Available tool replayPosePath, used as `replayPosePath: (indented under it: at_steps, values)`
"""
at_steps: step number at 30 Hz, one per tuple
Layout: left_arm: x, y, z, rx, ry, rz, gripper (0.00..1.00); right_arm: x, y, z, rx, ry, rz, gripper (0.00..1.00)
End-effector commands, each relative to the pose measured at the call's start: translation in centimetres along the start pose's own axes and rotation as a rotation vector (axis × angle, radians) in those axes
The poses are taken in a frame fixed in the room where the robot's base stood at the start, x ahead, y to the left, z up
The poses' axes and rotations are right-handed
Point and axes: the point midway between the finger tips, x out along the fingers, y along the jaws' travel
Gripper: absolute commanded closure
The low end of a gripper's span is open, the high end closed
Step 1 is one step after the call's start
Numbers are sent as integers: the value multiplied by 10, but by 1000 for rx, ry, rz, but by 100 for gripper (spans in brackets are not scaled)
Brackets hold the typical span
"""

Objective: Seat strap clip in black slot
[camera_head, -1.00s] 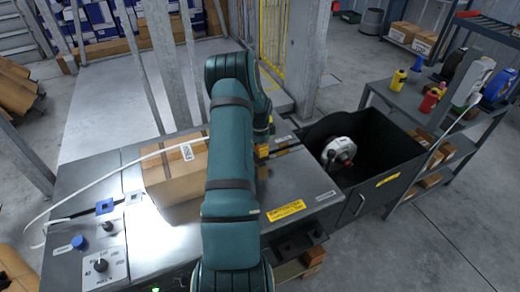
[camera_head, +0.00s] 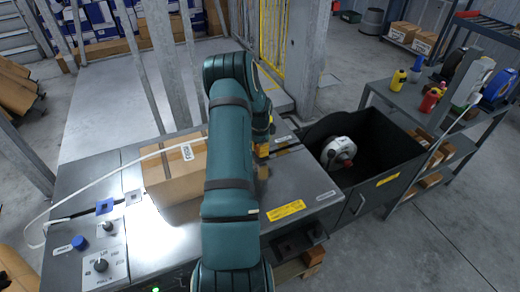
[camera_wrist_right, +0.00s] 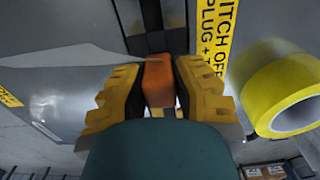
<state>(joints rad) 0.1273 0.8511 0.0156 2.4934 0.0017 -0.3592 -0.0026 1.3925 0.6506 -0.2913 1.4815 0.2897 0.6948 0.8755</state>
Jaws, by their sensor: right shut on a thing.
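My right gripper (camera_wrist_right: 160,88) has yellow-padded fingers closed on an orange block, which looks like the strap clip (camera_wrist_right: 158,80). A dark slot (camera_wrist_right: 155,42) lies directly beyond the clip in the wrist view; I cannot tell whether the clip is in it or only above it. In the head view my right gripper (camera_head: 262,150) is low over the metal bench, right of the carton (camera_head: 175,170), and my arm partly hides it. The clip is not clear there. A white strap (camera_head: 95,182) runs from the left over the carton. My left gripper is not in view.
A yellow roll (camera_wrist_right: 285,88) is close to the right finger in the wrist view. A black bin (camera_head: 385,150) with a white reel inside stands right of the metal bench (camera_head: 300,185). Knobs (camera_head: 100,265) sit at the bench's front left.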

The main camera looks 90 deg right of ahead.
Motion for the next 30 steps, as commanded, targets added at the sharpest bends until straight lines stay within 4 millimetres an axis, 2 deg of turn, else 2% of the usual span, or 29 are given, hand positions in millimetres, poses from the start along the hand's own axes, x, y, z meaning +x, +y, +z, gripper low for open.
replayPosePath:
  at_steps: [24, 25, 27, 30]
  values:
    - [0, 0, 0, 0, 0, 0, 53, 9, 0, 0, 0, 0, 0, 100]
    - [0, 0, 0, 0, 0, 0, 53, 9, 0, 0, 0, 0, 0, 70]
    - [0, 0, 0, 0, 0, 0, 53, 9, 0, 0, 0, 0, 0, 48]
    - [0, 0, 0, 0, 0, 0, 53, 9, 0, 0, 0, 0, 0, 48]
